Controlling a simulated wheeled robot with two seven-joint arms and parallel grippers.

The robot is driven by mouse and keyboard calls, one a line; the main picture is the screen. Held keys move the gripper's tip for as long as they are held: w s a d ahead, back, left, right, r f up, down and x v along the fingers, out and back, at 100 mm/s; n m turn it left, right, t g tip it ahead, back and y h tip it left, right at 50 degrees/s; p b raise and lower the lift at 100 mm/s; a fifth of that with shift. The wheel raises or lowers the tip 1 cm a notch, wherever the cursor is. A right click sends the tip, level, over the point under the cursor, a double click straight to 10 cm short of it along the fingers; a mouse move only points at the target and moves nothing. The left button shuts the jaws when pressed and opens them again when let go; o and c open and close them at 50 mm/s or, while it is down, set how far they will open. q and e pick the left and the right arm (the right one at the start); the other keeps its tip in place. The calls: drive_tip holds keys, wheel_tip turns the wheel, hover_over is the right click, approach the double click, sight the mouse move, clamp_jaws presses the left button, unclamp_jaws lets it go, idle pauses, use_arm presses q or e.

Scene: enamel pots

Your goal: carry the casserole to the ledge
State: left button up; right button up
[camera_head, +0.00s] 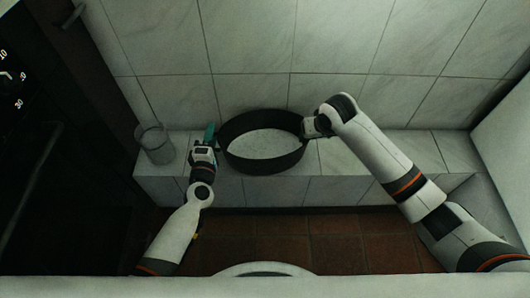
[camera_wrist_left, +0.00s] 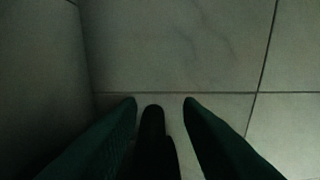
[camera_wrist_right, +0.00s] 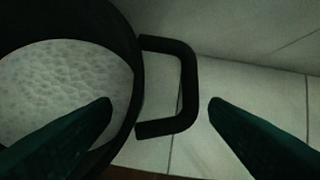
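The casserole (camera_head: 232,158) is a wide, dark oval pot with a pale speckled inside. It appears to sit level on the pale tiled ledge (camera_head: 345,155) along the wall. Its right handle (camera_wrist_right: 190,85) lies in the gap between the fingers of my right gripper (camera_wrist_right: 160,104), which are apart. In the head view that gripper (camera_head: 308,128) is at the pot's right end. My left gripper (camera_head: 209,134) is at the pot's left end. Its teal fingers (camera_wrist_left: 160,101) are apart, with a dark bar between them, perhaps the left handle; a gap shows beside it.
A dark oven (camera_head: 40,120) is at the far left. The tiled wall (camera_head: 250,40) rises behind the ledge. The ledge right of the pot is clear apart from my right arm above it.

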use_arm(q)
drive_tip(key=shift+d, duration=0.1)
use_arm(e)
drive_tip(key=shift+r, duration=0.2)
use_arm(q)
drive_tip(key=s, duration=1.2)
drive_tip(key=shift+a, duration=0.45)
use_arm(e)
drive_tip(key=v, duration=1.1)
drive_tip(key=shift+s+r, duration=0.2)
drive_tip(key=shift+r, duration=0.1)
